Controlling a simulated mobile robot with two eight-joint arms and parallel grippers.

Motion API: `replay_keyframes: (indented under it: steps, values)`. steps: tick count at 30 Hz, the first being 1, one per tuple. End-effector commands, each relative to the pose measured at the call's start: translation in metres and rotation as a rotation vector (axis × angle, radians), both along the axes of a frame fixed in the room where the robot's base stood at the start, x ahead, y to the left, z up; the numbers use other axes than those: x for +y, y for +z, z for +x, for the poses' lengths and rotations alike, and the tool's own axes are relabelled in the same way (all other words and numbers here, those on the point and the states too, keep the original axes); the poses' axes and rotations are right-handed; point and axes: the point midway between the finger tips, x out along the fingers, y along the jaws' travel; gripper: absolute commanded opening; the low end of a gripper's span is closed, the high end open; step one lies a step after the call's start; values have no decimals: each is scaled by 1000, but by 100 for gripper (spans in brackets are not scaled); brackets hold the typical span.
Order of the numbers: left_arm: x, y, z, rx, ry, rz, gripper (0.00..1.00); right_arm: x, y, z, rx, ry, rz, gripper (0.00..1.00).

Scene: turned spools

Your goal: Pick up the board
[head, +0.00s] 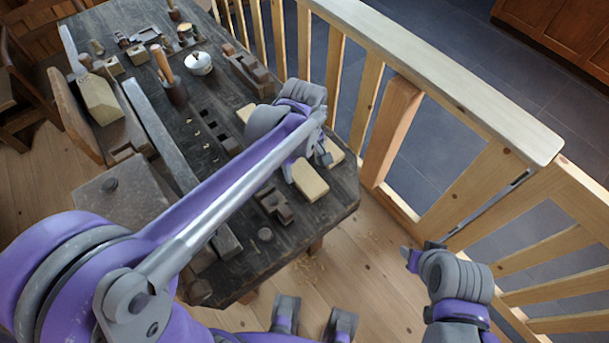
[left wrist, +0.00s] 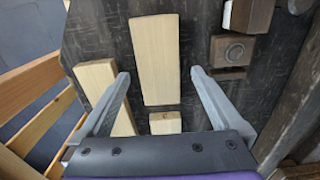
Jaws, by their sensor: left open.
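Several pale wooden pieces lie on the dark workbench, and I cannot tell for sure which is the board. The longest pale board (left wrist: 155,60) lies flat between my open left gripper's fingers in the left wrist view; it appears to be the pale piece (head: 310,181) near the bench's front right corner. My left gripper (left wrist: 160,75) is over it, with a finger to each side and nothing held. In the head view the left gripper (head: 322,156) is partly hidden by its own arm. My right gripper (head: 411,258) is off the bench at lower right; its jaws are unclear.
Another pale piece (left wrist: 97,76) lies under the left finger, and a small pale block (left wrist: 165,122) lies near the palm. A dark wooden tool (head: 275,204) sits beside the board. A wooden railing (head: 440,85) runs close along the bench's right side. Tools crowd the bench's far end.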

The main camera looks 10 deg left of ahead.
Motion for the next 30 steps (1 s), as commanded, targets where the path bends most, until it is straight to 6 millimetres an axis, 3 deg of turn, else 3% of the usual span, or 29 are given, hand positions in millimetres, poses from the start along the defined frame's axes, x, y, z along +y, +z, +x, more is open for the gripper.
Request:
replay_keyframes:
  steps: [6,15,28,30]
  values:
    - [-1,-30,2,0,0,0,100,0,-3,0,1,0,0,50]
    - [-1,-33,2,0,-1,0,98,0,-3,-1,1,0,0,50]
    - [-1,-33,2,-1,-1,-1,21,0,-3,-1,1,0,0,50]
    - [-1,-33,1,0,-1,0,17,0,-3,-1,1,0,0,50]
